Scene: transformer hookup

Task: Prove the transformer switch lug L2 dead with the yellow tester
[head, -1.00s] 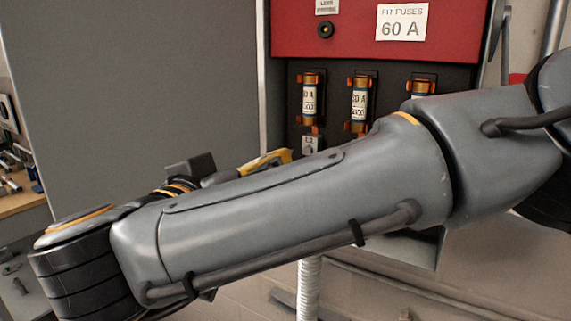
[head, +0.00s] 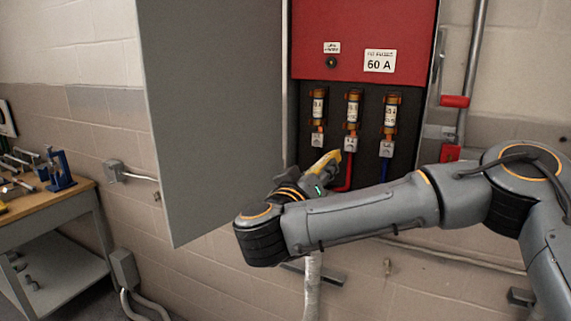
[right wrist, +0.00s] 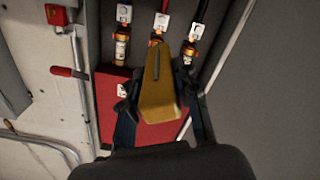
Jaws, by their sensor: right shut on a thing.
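My right gripper (head: 308,190) is shut on the yellow tester (head: 327,162), whose narrow end points up and right towards the middle lug (head: 350,145), under the middle fuse. In the right wrist view the tester (right wrist: 158,80) sits between the fingers of the gripper (right wrist: 163,110). Its tip lies just short of, or over, the middle lug (right wrist: 160,22); I cannot tell whether they touch. The lug lettering is too small to read. A left lug (head: 318,140) and a right lug (head: 386,149) flank it. My left gripper is not in view.
The grey cabinet door (head: 215,110) stands open on the left. Three fuses, including the middle one (head: 353,107), sit above the lugs, below a red panel (head: 350,45). A red wire (head: 346,175) runs below the middle lug. A workbench (head: 60,205) stands far left.

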